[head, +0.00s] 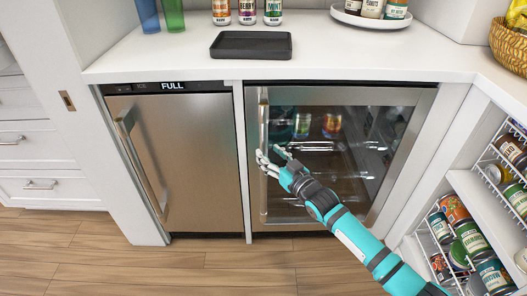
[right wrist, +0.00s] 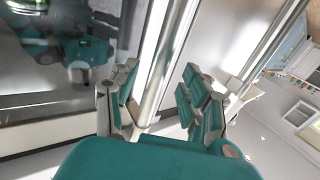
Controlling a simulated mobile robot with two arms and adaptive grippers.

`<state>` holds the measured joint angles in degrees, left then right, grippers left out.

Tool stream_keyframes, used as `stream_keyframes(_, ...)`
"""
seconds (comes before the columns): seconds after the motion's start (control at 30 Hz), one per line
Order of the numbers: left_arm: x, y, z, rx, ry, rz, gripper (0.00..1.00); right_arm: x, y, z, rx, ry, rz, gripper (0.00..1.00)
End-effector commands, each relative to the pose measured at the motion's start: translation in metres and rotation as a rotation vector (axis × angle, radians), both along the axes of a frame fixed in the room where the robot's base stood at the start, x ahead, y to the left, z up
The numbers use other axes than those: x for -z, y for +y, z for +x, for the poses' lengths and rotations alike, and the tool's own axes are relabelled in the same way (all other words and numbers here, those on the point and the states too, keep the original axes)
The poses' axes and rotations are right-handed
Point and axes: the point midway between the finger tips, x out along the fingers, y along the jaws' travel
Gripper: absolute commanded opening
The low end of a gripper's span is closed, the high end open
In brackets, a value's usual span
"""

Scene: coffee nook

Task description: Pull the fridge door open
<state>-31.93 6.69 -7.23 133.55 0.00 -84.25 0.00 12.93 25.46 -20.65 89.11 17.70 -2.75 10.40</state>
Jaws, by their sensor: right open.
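The fridge (head: 335,150) is the glass-fronted unit on the right under the counter, and its door is shut. Its upright metal handle (head: 263,115) runs along the door's left side and also shows in the right wrist view (right wrist: 167,60). My right gripper (head: 269,161) is open at the lower part of the handle. In the right wrist view my right gripper (right wrist: 160,88) has a finger on each side of the handle bar in the picture. I cannot tell whether either finger touches it. My left gripper is not in view.
A steel ice maker (head: 185,150) with its own handle (head: 140,160) stands left of the fridge. A black tray (head: 251,45) and several cans are on the counter (head: 330,60). Racks of cans (head: 460,235) stand at the right. The wooden floor (head: 190,265) in front is clear.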

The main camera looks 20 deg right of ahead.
Motion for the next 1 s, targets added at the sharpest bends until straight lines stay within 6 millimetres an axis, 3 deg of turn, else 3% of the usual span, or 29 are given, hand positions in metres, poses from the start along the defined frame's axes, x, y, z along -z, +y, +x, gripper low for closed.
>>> stream_keyframes(0.23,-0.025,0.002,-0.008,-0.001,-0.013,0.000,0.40,0.000,0.010,0.031,-0.001,-0.001,0.000,0.47)
stream_keyframes(0.63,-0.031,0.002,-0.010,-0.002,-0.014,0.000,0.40,0.000,0.012,0.036,0.000,0.001,0.000,0.45)
stream_keyframes(1.0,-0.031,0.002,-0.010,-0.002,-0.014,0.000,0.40,0.000,0.012,0.036,0.000,0.001,0.000,0.00)
